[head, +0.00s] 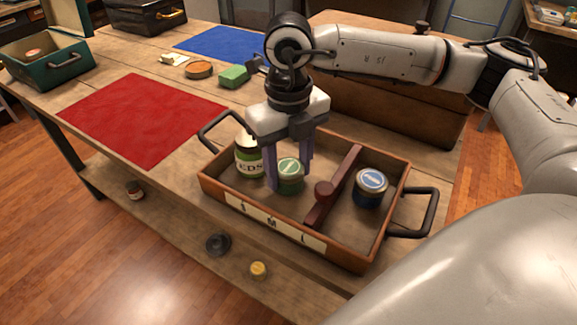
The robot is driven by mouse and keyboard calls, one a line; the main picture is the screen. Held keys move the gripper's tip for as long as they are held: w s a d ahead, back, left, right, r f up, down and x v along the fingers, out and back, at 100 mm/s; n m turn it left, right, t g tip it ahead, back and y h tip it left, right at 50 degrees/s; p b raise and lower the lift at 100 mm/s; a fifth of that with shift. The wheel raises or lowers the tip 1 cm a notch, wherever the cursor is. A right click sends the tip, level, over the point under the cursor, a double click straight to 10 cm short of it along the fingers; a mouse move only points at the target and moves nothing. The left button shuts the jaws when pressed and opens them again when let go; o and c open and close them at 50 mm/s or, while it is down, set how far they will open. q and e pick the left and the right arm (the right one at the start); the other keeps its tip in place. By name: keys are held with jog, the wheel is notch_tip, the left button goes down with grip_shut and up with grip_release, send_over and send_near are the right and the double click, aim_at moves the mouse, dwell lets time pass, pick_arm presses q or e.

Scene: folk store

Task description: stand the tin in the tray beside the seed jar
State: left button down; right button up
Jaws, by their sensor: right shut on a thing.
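My right gripper (289,178) points down into the wooden tray (258,212) and is shut on a small green tin (291,174) with a pale green lid. The tin is upright, close to the right of the seed jar (248,158), which has a green and cream label reading "EDS". Both are in the tray's left part, left of the dark red divider (334,187). I cannot tell whether the tin touches the tray floor. A blue-lidded tin (370,187) stands right of the divider. My left gripper is out of view.
A red mat (143,115) and a blue mat (223,44) lie on the table. A green block (234,76) and a round tin (199,69) sit behind the tray. A brown case (390,110) stands behind right. The tray has black handles (425,212).

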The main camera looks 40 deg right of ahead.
aim_at(289, 166)
jog(key=shift+f, duration=0.1)
jog(key=o, duration=1.1)
notch_tip(289, 166, up, 12)
jog(key=shift+r+p, duration=0.2)
jog(key=shift+p, duration=0.15)
